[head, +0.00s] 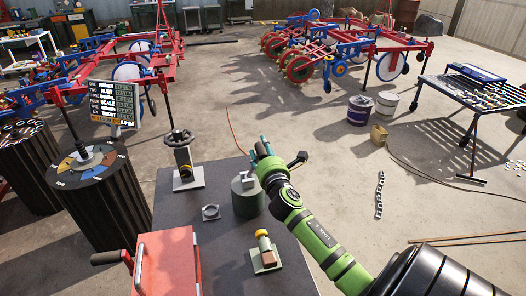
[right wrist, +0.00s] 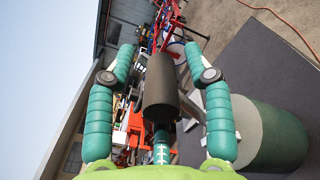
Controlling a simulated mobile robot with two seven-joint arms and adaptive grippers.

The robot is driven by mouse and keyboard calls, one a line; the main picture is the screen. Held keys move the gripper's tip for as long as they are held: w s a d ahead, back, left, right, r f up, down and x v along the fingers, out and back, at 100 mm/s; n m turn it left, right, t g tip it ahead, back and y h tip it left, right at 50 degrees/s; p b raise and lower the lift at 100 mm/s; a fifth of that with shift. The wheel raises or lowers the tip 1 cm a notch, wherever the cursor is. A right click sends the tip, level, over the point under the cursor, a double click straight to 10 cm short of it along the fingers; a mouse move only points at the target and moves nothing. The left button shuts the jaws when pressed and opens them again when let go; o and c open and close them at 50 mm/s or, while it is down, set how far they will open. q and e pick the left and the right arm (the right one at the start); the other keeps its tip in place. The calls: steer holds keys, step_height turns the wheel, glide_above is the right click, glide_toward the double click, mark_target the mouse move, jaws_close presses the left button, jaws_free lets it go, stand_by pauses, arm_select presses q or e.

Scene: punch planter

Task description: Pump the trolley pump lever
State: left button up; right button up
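The trolley's dark top (head: 220,230) fills the lower middle of the head view. A red box (head: 165,262) is at its near left, with a black lever-like handle (head: 108,257) sticking out left; I cannot tell whether this is the pump lever. My right gripper (head: 263,148) is over the trolley's far right part, by the green cylinder (head: 246,200). In the right wrist view its teal fingers (right wrist: 162,85) are spread wide. A dark cylindrical piece (right wrist: 160,80) shows between them, apart from both; I cannot tell what it belongs to. My left gripper is not seen.
A black post on a pale plate (head: 184,160), a small grey fitting (head: 211,212) and a yellow-topped piece (head: 264,245) stand on the trolley.

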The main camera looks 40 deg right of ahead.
steer(key=shift+a+f, duration=0.1)
steer(key=shift+s+a, duration=0.15)
steer(key=shift+s, duration=0.05)
steer(key=v, duration=1.1)
steer(key=shift+s, duration=0.3)
